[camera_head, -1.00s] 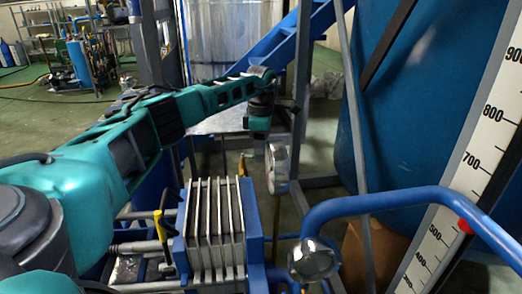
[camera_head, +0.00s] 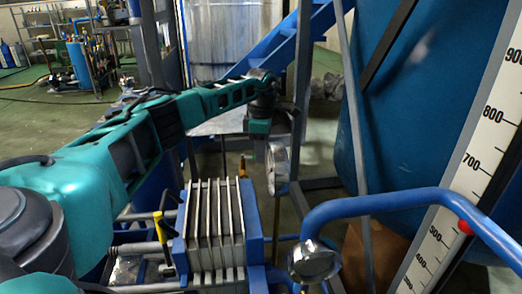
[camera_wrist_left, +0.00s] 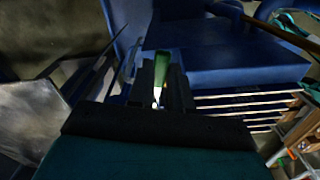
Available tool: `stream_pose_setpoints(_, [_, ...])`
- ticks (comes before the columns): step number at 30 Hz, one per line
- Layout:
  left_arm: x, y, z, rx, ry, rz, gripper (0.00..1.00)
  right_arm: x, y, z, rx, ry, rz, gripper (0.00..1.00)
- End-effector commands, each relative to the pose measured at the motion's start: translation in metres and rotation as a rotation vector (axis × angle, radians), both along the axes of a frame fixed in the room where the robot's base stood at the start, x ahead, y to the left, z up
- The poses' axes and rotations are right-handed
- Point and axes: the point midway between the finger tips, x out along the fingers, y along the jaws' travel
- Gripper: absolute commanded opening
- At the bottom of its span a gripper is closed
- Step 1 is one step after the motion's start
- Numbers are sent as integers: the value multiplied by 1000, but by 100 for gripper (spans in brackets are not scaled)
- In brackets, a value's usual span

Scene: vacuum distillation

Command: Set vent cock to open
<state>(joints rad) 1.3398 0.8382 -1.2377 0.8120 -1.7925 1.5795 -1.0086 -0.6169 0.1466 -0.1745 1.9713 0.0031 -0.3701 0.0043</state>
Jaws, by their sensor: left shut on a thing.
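My left arm reaches from the left across the head view to its gripper (camera_head: 259,126), which points down beside a grey frame post, behind the finned blue unit. In the left wrist view the left gripper (camera_wrist_left: 161,94) is shut on a green handle (camera_wrist_left: 162,70), which I take to be the vent cock's. The handle stands up between the dark fingers, with a bright metallic patch at its lower end. The cock's body is hidden by the fingers. In the head view the handle cannot be made out. My right gripper is in neither view.
A round gauge (camera_head: 278,168) stands just below the left gripper. The finned blue unit (camera_head: 215,235), a blue pipe (camera_head: 400,200) and a large blue tank (camera_head: 425,100) with a white scale (camera_head: 480,150) crowd the front and right. Open floor lies at the far left.

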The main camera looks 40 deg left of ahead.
Motion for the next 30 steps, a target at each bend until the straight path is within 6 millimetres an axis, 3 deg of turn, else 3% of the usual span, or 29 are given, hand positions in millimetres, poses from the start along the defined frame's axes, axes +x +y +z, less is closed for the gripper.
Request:
stream_pose_setpoints(17, [-3,-2,3,0,0,-72,0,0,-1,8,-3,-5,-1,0])
stream_pose_setpoints(30, [-21,-9,3,-1,2,-433,0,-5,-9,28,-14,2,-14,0])
